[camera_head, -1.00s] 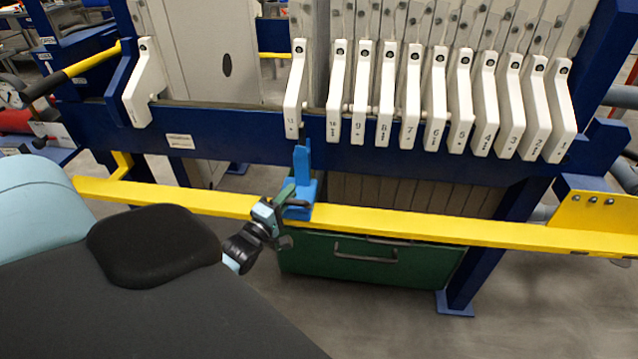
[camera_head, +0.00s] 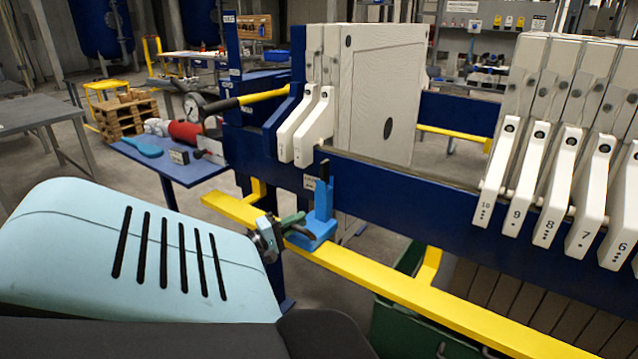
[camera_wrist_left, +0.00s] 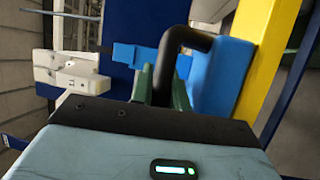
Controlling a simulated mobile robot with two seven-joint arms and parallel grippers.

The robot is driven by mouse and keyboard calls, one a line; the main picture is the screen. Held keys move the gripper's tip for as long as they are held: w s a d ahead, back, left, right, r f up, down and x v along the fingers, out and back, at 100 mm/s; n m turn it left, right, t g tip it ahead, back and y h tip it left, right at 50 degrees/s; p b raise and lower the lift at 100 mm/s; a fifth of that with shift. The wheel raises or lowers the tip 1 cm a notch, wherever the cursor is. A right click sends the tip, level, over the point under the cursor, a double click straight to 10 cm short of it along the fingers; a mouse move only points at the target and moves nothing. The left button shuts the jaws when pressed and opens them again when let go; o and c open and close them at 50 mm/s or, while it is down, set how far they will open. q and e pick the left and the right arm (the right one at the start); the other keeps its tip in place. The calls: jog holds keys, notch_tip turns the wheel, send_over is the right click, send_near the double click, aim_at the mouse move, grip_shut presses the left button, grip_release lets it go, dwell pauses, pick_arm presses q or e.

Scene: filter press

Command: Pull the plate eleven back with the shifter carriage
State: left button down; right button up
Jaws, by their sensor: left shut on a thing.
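The blue shifter carriage (camera_head: 322,215) sits on the yellow rail (camera_head: 380,284) near its left part, its finger pointing up. My left gripper (camera_head: 287,228) is shut on the carriage's black handle, which shows in the left wrist view (camera_wrist_left: 172,58) between the green fingers. Plate eleven (camera_head: 316,128), with a white handle block, stands close beside another white plate (camera_head: 295,125) at the left end. The carriage finger is just right of plate eleven's lower end; I cannot tell whether they touch. The number on it is not readable. My right gripper is not in view.
Plate ten (camera_head: 492,175) and several further plates stand in a row at the right, with a wide gap to plate eleven. A blue side table (camera_head: 180,168) with a red cylinder is left of the rail. A green bin (camera_head: 395,325) stands below the rail.

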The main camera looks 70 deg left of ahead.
pick_arm(q)
jog(key=shift+s+a, duration=0.3)
jog(key=shift+a, duration=0.2)
jog(key=shift+s+a, duration=0.25)
jog(key=shift+a, duration=0.25)
jog(key=c, duration=1.4)
grip_release()
jog(key=shift+o, duration=0.2)
jog(key=v, duration=0.7)
jog(key=shift+s, duration=0.4)
jog(key=shift+d+f, duration=0.1)
